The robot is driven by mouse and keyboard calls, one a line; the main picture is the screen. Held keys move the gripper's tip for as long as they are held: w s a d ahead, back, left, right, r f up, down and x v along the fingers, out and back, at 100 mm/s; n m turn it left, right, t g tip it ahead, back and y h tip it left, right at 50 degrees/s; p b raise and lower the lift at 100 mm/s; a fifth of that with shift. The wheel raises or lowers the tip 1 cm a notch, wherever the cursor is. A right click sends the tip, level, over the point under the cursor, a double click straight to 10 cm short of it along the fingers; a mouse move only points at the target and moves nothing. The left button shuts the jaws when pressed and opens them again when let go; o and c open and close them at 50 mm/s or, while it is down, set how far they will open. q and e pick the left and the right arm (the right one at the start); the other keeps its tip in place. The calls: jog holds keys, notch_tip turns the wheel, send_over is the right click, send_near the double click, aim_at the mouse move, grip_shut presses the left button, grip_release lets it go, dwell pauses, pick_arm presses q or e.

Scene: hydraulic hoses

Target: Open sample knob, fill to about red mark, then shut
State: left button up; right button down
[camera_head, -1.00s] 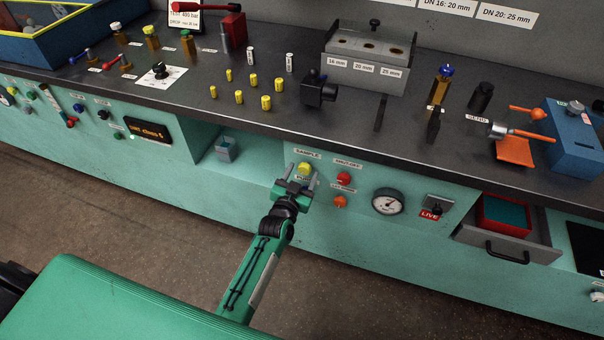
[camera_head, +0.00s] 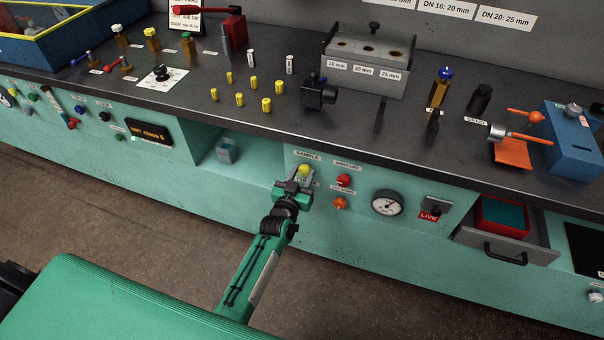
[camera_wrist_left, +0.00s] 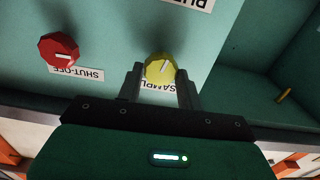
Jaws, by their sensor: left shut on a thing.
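The yellow sample knob (camera_head: 304,169) is on the teal front panel under the SAMPLE label. My left gripper (camera_head: 301,176) is shut on it. In the left wrist view the yellow knob (camera_wrist_left: 159,69) sits between the two dark fingers, with a white line on its face. A small grey-blue cup (camera_head: 227,151) stands in the open recess left of the knob. Its red mark and fill level are too small to make out. My right gripper is not in view.
A red shut-off knob (camera_head: 344,181) is close to the right of my gripper, with an orange knob (camera_head: 340,203) below it. A round gauge (camera_head: 387,203) and an open drawer (camera_head: 508,238) are further right. The floor before the panel is clear.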

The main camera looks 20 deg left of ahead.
pick_arm(q)
jog(key=shift+n, duration=1.4)
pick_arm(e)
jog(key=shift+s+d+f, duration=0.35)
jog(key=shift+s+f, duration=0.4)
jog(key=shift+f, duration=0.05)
pick_arm(q)
jog(key=o, duration=1)
jog(key=s, duration=1.4)
jog(key=shift+a, duration=0.3)
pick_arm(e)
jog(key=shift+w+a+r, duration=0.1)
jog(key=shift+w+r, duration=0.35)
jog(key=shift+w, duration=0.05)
pick_arm(q)
jog(key=shift+w, duration=0.1)
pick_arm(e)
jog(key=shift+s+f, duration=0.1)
